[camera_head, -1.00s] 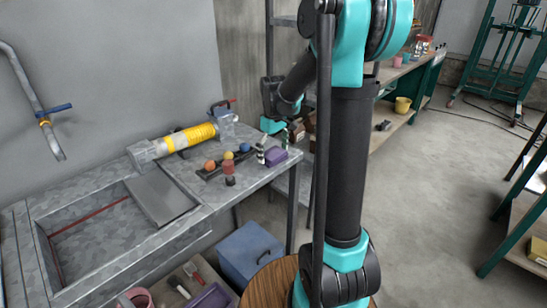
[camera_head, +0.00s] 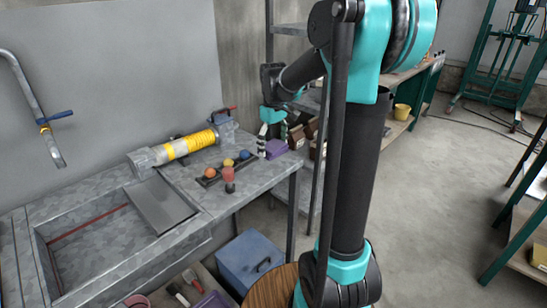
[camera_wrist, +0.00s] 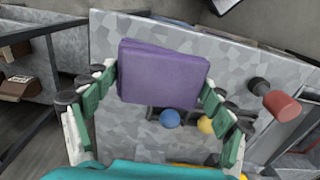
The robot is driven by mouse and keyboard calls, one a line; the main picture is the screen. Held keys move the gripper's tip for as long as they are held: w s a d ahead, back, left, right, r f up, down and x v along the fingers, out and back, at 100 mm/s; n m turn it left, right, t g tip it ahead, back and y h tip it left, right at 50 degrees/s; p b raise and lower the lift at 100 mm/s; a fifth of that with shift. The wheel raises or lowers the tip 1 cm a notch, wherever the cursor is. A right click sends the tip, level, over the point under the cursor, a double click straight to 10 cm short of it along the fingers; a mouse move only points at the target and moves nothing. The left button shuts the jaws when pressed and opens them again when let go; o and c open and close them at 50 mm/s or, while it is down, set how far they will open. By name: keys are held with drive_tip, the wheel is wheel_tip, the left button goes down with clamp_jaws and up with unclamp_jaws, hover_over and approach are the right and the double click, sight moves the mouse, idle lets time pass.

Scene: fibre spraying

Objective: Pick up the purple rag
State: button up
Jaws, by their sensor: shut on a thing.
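The purple rag (camera_head: 276,148) is a thick folded block at the right end of the grey metal bench (camera_head: 255,180). In the wrist view the rag (camera_wrist: 162,73) lies between the green-and-white fingertips. My gripper (camera_head: 275,140) is shut on it, with one finger at each side of the rag (camera_wrist: 160,85). The rag seems a little above the bench top; its underside is hidden.
A blue ball (camera_wrist: 170,118), a yellow ball (camera_wrist: 205,125) and a red-topped item (camera_wrist: 282,105) are close by. A yellow cylinder (camera_head: 188,143) lies behind, near the wall. A sink basin is at left; a blue box (camera_head: 250,262) stands below the bench.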

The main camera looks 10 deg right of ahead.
sight(274, 145)
wheel_tip(274, 145, up, 14)
drive_tip(key=shift+f, duration=0.15)
